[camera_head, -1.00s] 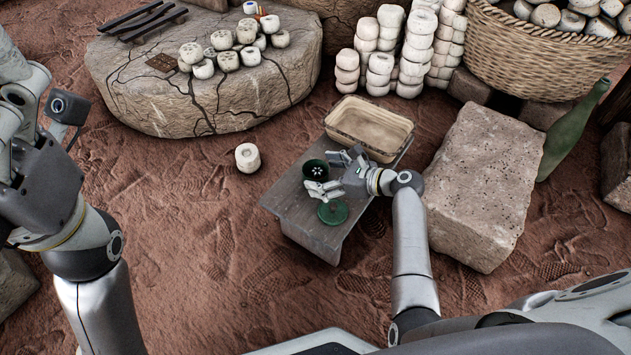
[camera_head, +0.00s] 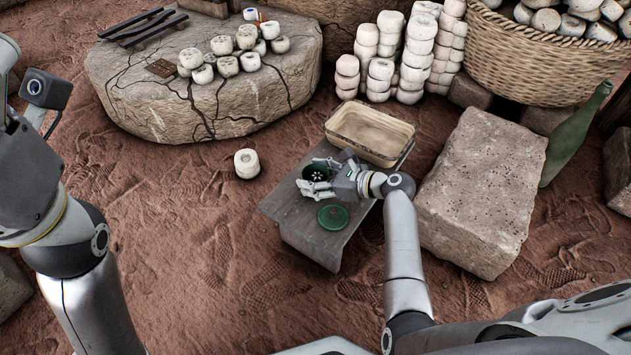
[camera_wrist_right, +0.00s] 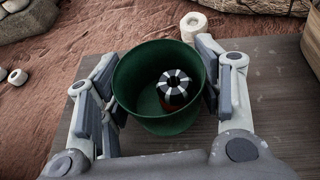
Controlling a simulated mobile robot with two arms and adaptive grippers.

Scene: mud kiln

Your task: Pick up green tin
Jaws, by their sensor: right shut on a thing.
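The green tin (camera_head: 314,173) stands upright and open on the small grey wooden table (camera_head: 296,216). In the right wrist view the tin (camera_wrist_right: 131,92) shows a dark object with white marks (camera_wrist_right: 174,87) inside it. My right gripper (camera_head: 320,180) has its fingers on both sides of the tin. The right wrist view shows the gripper (camera_wrist_right: 158,95) closed around the tin's sides. A round green lid (camera_head: 332,217) lies on the table just in front of the gripper. My left arm (camera_head: 60,215) is at the left edge, its fingers out of view.
A tan rectangular basin (camera_head: 338,143) sits at the table's back end. A large stone block (camera_head: 478,195) stands to the right. A pale round piece (camera_head: 247,163) lies on the ground left of the table. The ground at front left is clear.

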